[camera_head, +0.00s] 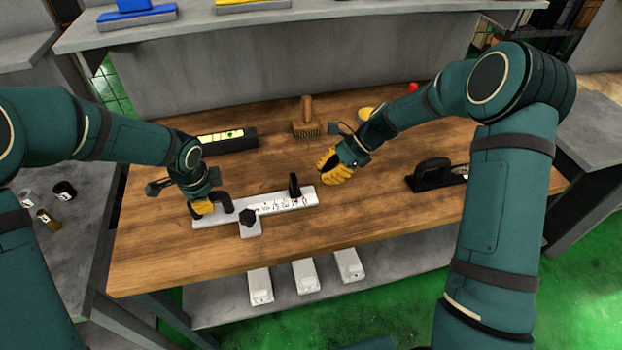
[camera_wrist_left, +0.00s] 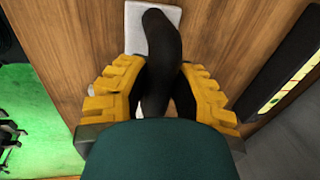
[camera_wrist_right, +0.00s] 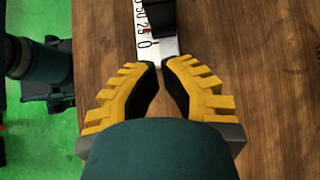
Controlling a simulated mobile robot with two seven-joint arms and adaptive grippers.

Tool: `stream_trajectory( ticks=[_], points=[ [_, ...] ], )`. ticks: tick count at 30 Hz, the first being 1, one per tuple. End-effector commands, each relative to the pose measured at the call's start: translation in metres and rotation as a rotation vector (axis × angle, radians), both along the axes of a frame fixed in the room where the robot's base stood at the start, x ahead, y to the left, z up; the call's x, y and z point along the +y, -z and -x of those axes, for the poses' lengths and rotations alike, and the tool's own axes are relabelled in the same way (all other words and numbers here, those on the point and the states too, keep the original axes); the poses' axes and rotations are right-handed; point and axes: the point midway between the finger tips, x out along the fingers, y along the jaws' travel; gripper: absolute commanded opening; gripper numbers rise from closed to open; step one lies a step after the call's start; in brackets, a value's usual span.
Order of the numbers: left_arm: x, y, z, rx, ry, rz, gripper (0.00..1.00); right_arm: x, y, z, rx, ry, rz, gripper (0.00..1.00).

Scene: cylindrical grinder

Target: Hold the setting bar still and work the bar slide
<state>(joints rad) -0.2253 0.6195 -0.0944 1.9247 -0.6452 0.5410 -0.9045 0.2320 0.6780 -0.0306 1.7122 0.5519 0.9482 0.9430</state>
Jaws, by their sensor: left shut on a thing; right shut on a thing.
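The white setting bar (camera_head: 275,203), marked with a number scale, lies on the wooden bench. A black arched handle (camera_head: 227,202) stands at its left end, and it also shows in the left wrist view (camera_wrist_left: 160,60). My left gripper (camera_head: 203,208) is shut around that handle. The upright black bar slide (camera_head: 294,185) sits near the bar's right end; its lower part shows in the right wrist view (camera_wrist_right: 160,14). My right gripper (camera_head: 326,172) is above and beyond the bar's right end, apart from the slide. Its fingertips are nearly together, with nothing visible between them.
A black knob (camera_head: 248,215) stands on the bar's front side plate. A brush (camera_head: 307,120) and a dark case (camera_head: 229,140) are behind. A black-handled tool (camera_head: 432,174) lies to the right. The bench front is clear.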

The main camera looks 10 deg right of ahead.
Motion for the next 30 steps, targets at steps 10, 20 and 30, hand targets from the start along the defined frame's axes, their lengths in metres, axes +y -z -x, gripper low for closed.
stream_trajectory(
  ticks=[10,20,30],
  points=[
    [0.000,-0.001,0.000,-0.001,0.000,0.000,0.00,-0.046,-0.047,0.000,-0.001,0.001,0.001,0.00],
    [0.000,-0.001,0.000,-0.001,-0.001,0.000,0.00,-0.062,-0.057,0.001,-0.001,0.005,0.000,0.00],
    [0.000,-0.001,0.000,-0.001,0.000,0.000,0.00,-0.034,-0.029,0.001,0.003,0.001,-0.002,0.00]
  ],
)
